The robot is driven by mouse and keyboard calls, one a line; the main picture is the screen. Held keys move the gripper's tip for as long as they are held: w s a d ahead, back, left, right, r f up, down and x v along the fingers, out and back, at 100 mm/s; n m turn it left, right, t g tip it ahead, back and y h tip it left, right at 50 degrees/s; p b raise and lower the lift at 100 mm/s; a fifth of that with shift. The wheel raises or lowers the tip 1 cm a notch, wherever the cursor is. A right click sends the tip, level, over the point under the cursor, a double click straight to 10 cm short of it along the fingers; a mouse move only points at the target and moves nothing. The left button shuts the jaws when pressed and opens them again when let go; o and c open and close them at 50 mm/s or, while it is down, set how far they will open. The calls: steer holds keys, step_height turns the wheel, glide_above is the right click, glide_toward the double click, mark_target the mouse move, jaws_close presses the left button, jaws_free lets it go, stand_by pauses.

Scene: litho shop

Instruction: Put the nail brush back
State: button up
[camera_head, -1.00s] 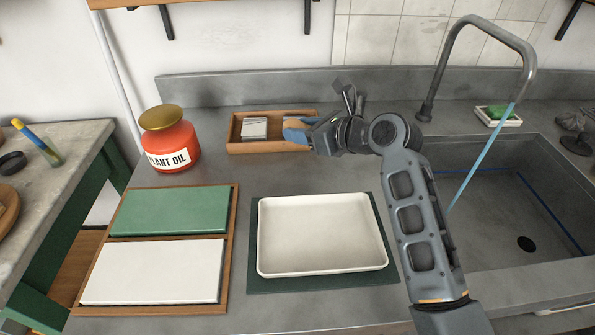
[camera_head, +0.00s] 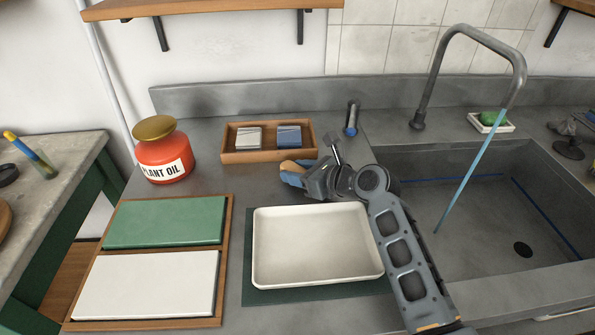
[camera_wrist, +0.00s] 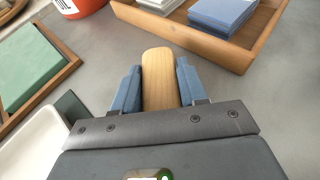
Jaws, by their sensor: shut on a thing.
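My gripper (camera_head: 291,173) is shut on a tan wooden block with a rounded end, which I take to be the nail brush (camera_head: 290,167). In the wrist view the brush (camera_wrist: 159,80) sits lengthwise between the blue fingers of my gripper (camera_wrist: 159,87); no bristles show. The brush is held in front of the wooden tray (camera_head: 227,156), above the grey counter and behind the white dish. The wooden tray also shows in the wrist view (camera_wrist: 225,52), ahead and to the right of the brush, apart from it.
The wooden tray holds a pale stack (camera_head: 248,138) and a blue stack (camera_head: 289,136). A red plant oil jar (camera_head: 163,155) stands left. A white dish (camera_head: 260,265) is in front. A small upright cylinder (camera_head: 351,118) stands behind. Green soap in a dish (camera_head: 476,118) is beside the sink (camera_head: 480,210).

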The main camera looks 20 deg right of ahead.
steer(key=shift+f, duration=0.15)
steer(key=o, duration=1.1)
steer(key=shift+r, duration=0.2)
steer(key=v, duration=1.2)
